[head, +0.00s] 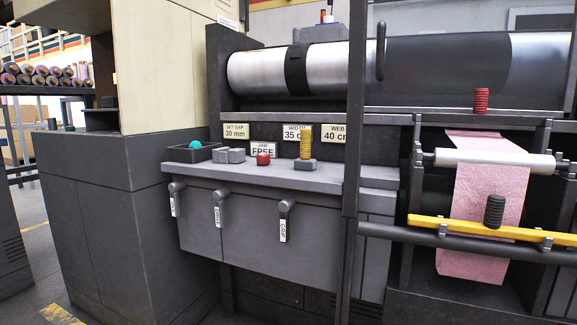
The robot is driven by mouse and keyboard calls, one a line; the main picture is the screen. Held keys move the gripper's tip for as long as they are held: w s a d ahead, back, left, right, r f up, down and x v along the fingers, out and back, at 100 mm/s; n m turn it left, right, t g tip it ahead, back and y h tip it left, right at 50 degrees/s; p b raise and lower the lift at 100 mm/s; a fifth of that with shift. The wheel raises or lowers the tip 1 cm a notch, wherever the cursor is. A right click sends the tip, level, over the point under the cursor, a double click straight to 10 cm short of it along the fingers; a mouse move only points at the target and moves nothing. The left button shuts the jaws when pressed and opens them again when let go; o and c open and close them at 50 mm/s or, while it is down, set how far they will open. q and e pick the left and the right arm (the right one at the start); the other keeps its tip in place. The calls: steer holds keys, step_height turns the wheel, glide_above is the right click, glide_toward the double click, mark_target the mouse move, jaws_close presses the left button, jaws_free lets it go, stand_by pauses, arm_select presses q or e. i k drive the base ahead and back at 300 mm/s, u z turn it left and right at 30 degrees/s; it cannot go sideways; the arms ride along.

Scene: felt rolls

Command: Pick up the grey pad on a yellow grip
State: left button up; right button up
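The grey pad (305,165) rests on the grey shelf (345,177) of the machine. An upright, ribbed yellow grip (306,142) stands on top of the pad. Neither of my grippers shows in the head view, so their position and state cannot be seen.
Left of the pad are a red knob (263,159), grey blocks (230,155) and a dark tray (190,153) with a teal ball (196,145). A dark vertical post (352,130) stands right of the pad. Levers (285,208) hang below the shelf. Pink felt (485,190) hangs at right.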

mark_target(305, 162)
steer(key=k, duration=1.15)
steer(key=z, duration=0.75)
steer(key=i, duration=1.45)
steer(key=u, duration=0.2)
